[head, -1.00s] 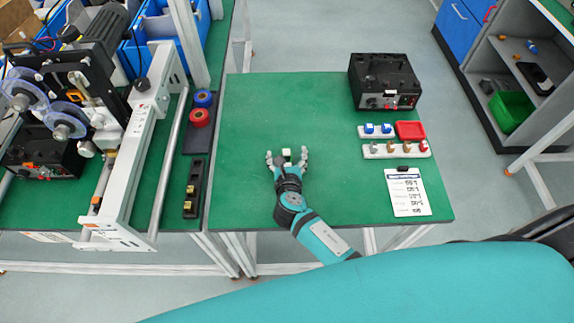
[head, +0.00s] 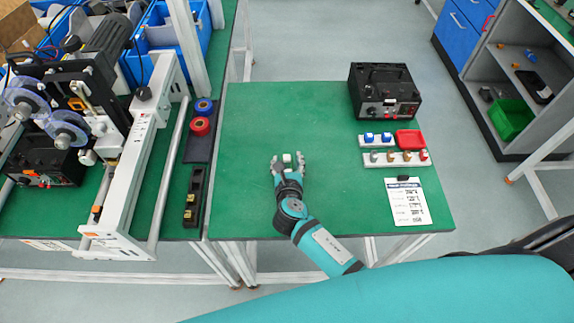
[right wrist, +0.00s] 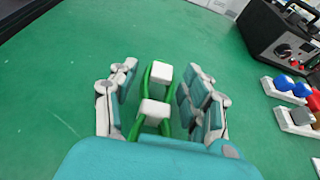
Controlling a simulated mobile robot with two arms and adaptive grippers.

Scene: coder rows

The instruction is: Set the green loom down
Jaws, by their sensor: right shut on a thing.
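The green loom (right wrist: 158,118) shows in the right wrist view as green wires with two white connector blocks. It is between the two fingers of my right gripper (right wrist: 160,95), which is shut on it. In the head view the right gripper (head: 288,165) is over the middle of the green table (head: 260,115), with one white block of the loom (head: 287,158) showing between the fingertips. The loom is at or just above the table top; I cannot tell whether it touches. My left gripper is not in view.
Red and blue tape rolls (head: 200,126) and a machine (head: 120,160) are on the left. Table around the gripper is clear.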

